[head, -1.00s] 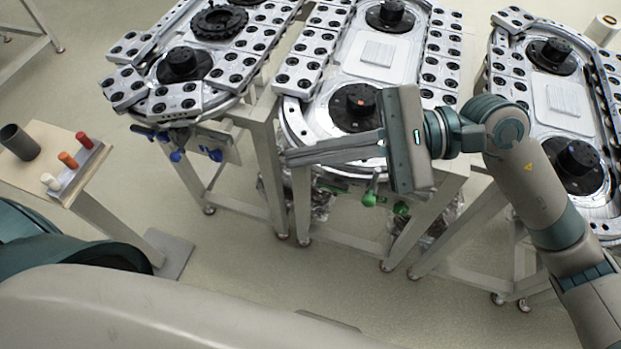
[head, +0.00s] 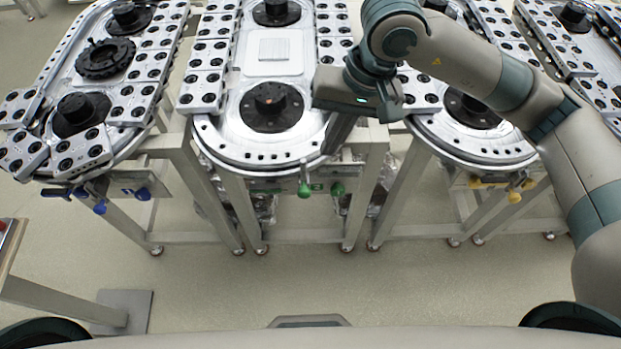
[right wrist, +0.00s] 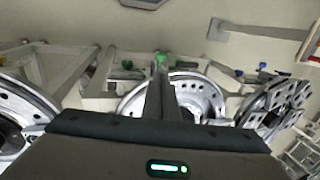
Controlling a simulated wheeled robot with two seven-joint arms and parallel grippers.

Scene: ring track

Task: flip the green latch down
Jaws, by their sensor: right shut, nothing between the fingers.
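Two green handles show under the front edge of the middle ring track (head: 225,148). The left green handle (head: 304,187) has a short stem above it; the other green handle (head: 337,189) sits to its right. I cannot tell for certain which is the latch, or its exact angle. My right gripper (head: 328,152) is shut and empty, its fingers pointing down at the track's front right rim, above and apart from the handles. In the right wrist view a green handle (right wrist: 160,60) shows just beyond the fingertips. My left gripper is out of view.
A track with blue handles (head: 143,193) stands to the left, and one with yellow handles (head: 514,196) to the right. Metal stand legs (head: 362,190) lie below the middle track. The floor (head: 270,285) in front is clear.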

